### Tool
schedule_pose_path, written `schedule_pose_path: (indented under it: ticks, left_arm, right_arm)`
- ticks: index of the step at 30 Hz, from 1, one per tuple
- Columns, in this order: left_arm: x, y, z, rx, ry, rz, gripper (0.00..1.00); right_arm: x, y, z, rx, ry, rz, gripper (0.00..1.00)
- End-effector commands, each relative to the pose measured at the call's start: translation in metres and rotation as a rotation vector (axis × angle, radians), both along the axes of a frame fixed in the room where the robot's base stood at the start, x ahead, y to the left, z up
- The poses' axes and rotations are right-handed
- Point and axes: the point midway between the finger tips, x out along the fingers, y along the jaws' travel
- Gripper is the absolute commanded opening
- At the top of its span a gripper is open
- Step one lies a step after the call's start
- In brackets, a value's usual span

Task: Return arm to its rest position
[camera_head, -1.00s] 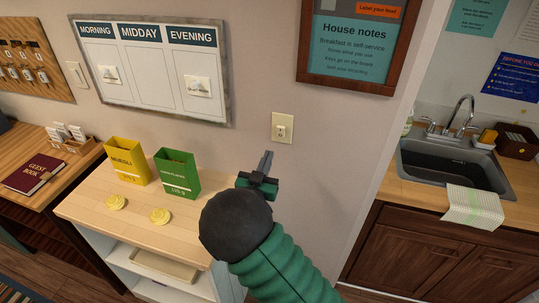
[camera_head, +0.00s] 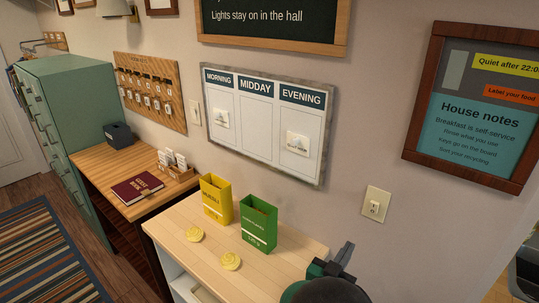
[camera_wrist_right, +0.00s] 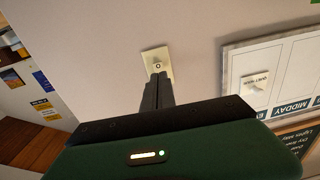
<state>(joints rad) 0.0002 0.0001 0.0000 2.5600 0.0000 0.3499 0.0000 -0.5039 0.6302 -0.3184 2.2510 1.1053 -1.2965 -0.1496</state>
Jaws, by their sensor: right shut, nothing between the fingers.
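My right gripper (camera_head: 345,256) is at the bottom right of the head view, over the right end of the wooden cabinet top (camera_head: 180,222). Its fingers are shut with nothing between them. In the right wrist view the closed fingers (camera_wrist_right: 157,90) point toward the light switch plate (camera_wrist_right: 157,62) on the wall. From this view I cannot tell the gap between fingertips and plate. In the head view the switch plate (camera_head: 376,204) shows up and right of the gripper, clear of it. My left gripper is not in view.
On the cabinet stand a yellow box (camera_head: 216,199) and a green box (camera_head: 258,223), with two yellow round pieces (camera_head: 231,261) in front. A desk with a red guest book (camera_head: 137,188) and a green filing cabinet (camera_head: 72,115) are left.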

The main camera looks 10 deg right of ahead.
Motion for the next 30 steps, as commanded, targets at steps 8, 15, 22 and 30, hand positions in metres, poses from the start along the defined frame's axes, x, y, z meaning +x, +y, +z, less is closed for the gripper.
schedule_pose_path:
  ticks: [8, 15, 22, 30]
  left_arm:
    - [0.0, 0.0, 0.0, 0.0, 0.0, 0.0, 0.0]
    - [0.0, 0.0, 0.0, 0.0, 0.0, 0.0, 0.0]
    - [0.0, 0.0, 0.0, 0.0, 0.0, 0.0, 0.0]
    - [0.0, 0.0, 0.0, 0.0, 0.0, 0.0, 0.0]
  right_arm:
    - [-0.019, 0.087, -0.085, 0.486, 0.537, 0.482, 0.0]
    - [-0.16, 0.115, -0.117, 0.56, 1.144, 0.689, 0.0]
    - [-0.196, 0.106, -0.119, 0.542, 1.286, 0.686, 0.0]
    - [-0.196, 0.106, -0.119, 0.542, 1.286, 0.686, 0.0]
